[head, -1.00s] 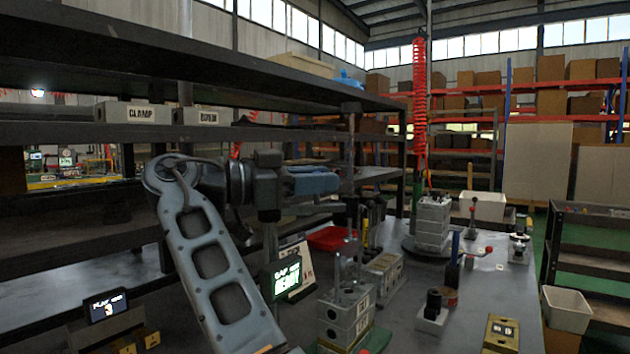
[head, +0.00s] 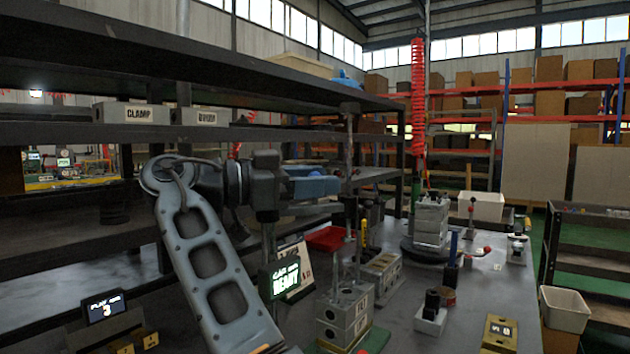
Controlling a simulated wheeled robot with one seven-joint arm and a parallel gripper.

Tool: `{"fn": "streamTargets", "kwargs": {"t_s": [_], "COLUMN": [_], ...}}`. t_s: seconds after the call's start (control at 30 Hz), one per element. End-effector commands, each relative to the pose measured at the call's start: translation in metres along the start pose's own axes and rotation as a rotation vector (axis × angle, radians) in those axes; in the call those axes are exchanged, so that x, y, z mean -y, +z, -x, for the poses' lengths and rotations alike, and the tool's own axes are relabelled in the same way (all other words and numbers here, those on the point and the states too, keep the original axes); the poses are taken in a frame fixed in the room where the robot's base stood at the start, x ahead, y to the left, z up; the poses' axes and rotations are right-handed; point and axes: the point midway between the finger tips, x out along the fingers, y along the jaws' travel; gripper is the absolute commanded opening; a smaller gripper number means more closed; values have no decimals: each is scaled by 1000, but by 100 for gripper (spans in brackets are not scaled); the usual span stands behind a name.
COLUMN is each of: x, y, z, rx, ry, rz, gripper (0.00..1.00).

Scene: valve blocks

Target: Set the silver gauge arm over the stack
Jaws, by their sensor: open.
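The stack (head: 344,318) of pale grey valve blocks stands on a green base at the near middle of the bench, with upright metal rods rising from it. A dark, lit readout (head: 286,279) stands just left of it, and its text seems to end in "READY". My gripper (head: 340,196) is at the end of my arm, above and slightly behind the stack in the picture, pointing right. It is open, and I see nothing held in it. The silver gauge arm cannot be told apart clearly from the metal parts around my wrist and the rods.
A dark shelf rack (head: 230,133) runs along the left, close to my arm. A red tray (head: 330,238), a second block unit (head: 380,275), a round stand with grey blocks (head: 431,224) and a small black-topped block (head: 431,314) occupy the bench.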

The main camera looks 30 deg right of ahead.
Motion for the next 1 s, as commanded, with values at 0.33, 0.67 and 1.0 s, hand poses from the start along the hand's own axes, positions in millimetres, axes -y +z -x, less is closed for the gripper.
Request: {"fn": "streamTargets", "kwargs": {"t_s": [0.33, 0.67, 1.0], "x": [0, 0, 0], "y": [0, 0, 0], "z": [49, 77, 77], "rx": [-1, 0, 0], "ry": [-3, 0, 0], "rz": [1, 0, 0], "gripper": [48, 48, 48]}}
